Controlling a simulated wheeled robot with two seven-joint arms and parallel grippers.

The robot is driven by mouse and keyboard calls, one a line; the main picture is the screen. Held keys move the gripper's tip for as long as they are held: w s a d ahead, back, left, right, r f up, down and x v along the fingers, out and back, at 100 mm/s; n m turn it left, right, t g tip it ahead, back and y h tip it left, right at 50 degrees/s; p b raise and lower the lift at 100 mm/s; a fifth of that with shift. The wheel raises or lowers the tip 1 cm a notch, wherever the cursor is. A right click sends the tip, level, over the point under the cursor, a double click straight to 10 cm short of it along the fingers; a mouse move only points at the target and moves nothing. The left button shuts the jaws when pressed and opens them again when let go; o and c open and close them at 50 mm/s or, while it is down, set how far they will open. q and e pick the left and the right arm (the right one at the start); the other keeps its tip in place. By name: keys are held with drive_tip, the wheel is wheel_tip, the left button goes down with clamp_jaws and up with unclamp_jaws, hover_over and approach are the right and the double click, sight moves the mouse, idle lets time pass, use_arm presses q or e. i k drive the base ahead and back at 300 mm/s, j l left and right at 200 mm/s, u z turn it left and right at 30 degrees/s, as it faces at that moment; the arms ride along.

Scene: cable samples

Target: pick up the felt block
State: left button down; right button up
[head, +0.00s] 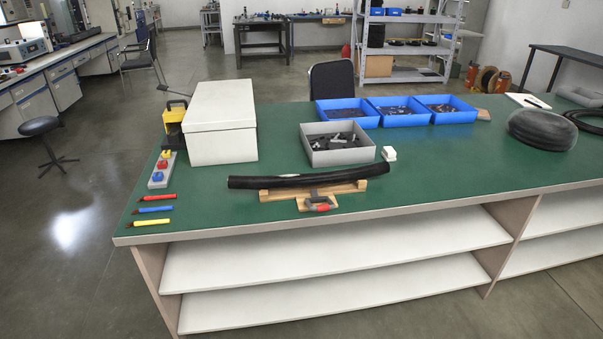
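A small white block (389,153), the thing here that best fits the felt block, sits on the green tabletop (440,165). It is just right of the grey tray (337,156) and behind the right end of the black cable (308,177). It is too small to make out its texture. Nothing is touching it from above. Neither of my grippers is in view.
The cable lies on a wooden stand (312,191) with a red-tipped tool (318,206) in front. Blue trays (396,119) stand behind. A white box (220,140) stands left, a grey rounded object (543,131) right.

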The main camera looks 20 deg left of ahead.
sight(389, 155)
drive_tip(key=i+l+u, duration=0.3)
drive_tip(key=i+l, duration=0.45)
drive_tip(key=i, duration=0.3)
drive_tip(key=i+l+u, duration=0.3)
drive_tip(key=i+l, duration=0.6)
drive_tip(key=l, duration=0.1)
